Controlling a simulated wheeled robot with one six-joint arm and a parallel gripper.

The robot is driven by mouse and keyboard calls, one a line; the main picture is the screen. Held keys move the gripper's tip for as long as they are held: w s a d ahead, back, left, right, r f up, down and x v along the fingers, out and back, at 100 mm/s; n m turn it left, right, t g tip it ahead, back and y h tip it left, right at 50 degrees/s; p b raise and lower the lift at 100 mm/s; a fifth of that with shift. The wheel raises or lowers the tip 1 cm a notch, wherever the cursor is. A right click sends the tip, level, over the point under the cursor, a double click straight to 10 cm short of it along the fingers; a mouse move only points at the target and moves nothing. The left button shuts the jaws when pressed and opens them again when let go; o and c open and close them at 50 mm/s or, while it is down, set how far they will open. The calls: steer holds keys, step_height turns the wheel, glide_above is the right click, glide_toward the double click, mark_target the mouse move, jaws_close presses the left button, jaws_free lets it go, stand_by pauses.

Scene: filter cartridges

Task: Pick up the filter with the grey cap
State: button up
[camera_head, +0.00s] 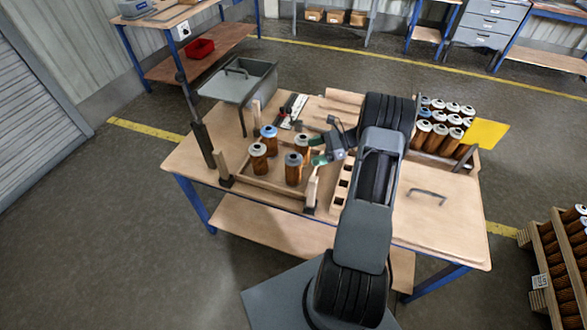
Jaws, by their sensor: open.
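The filter with the grey cap (293,172) stands upright on the workbench, an orange-brown cylinder at the front of a small group. A white-capped filter (258,160) stands to its left and a blue-capped one (269,138) behind. Another filter (303,147) stands behind and right of the grey-capped one; its cap is partly hidden. My gripper (316,150) is open, with green finger pads, just right of the grey-capped filter and close to the filter behind it. I cannot tell whether a finger touches either one.
A low wooden frame with upright posts (312,190) surrounds the filters. A grey bin (240,85) stands at the back left. A rack of several white-capped filters (440,130) and a yellow panel (486,133) are at the right. The table's front right (450,225) is mostly clear around a handle.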

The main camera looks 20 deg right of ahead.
mark_target(298, 158)
steer(key=shift+p+x, duration=1.25)
steer(key=shift+x, duration=3.15)
steer(key=shift+d+f, duration=0.15)
steer(key=shift+c, duration=0.4)
steer(key=c, duration=0.9)
